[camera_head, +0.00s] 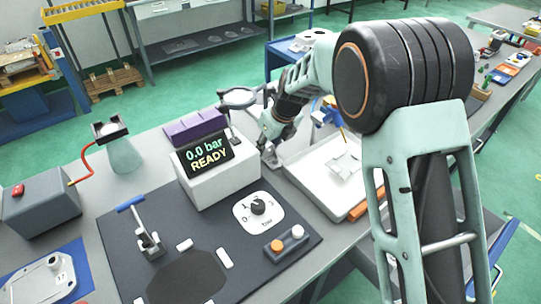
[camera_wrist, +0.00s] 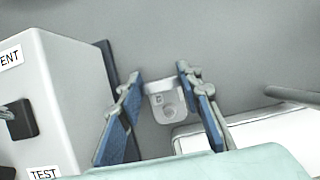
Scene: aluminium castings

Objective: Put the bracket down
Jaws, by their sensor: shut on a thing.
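The bracket (camera_wrist: 169,104) is a small silver-grey casting with a round boss or hole. In the wrist view it sits between the blue-padded fingers of my gripper (camera_wrist: 161,80), which is shut on it. Grey bench top shows around it; I cannot tell whether it touches the bench. In the head view my gripper (camera_head: 270,148) is over the strip of bench between the white display box (camera_head: 222,183) and the white tray (camera_head: 305,186). The bracket shows there only as a small pale shape (camera_head: 271,159), partly hidden by the gripper.
The white box stands close left of my gripper in the wrist view (camera_wrist: 42,100), the tray close at lower right (camera_wrist: 240,125). A pale casting (camera_head: 344,165) lies in the tray. A dark mat (camera_head: 190,240) carries a toggle clamp (camera_head: 146,232), dial and buttons.

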